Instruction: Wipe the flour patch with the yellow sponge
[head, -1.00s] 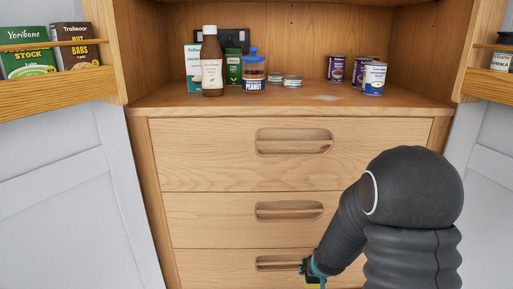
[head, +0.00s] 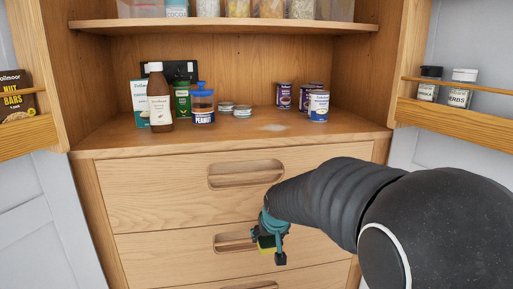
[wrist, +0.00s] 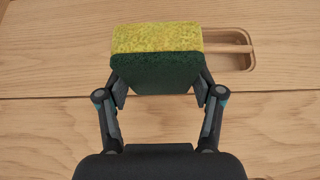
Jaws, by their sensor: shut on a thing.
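The flour patch (head: 274,127) is a faint whitish smear on the wooden counter, between the small flat tins and the upright cans. The yellow sponge (wrist: 157,39) has a dark green side and shows large in the wrist view. My gripper (wrist: 157,88) is shut on the sponge, with a finger on each side of it. In the head view my gripper (head: 272,250) is in front of the drawer fronts, below the counter edge and apart from the patch. The sponge (head: 266,242) shows there only as a small yellow piece, partly hidden by the gripper.
A brown bottle (head: 159,98), a peanut jar (head: 203,104) and flat tins (head: 242,112) stand left of the patch. Several cans (head: 318,106) stand close on its right. A shelf (head: 230,27) spans above. Open door racks (head: 470,122) flank the cupboard. The counter front is clear.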

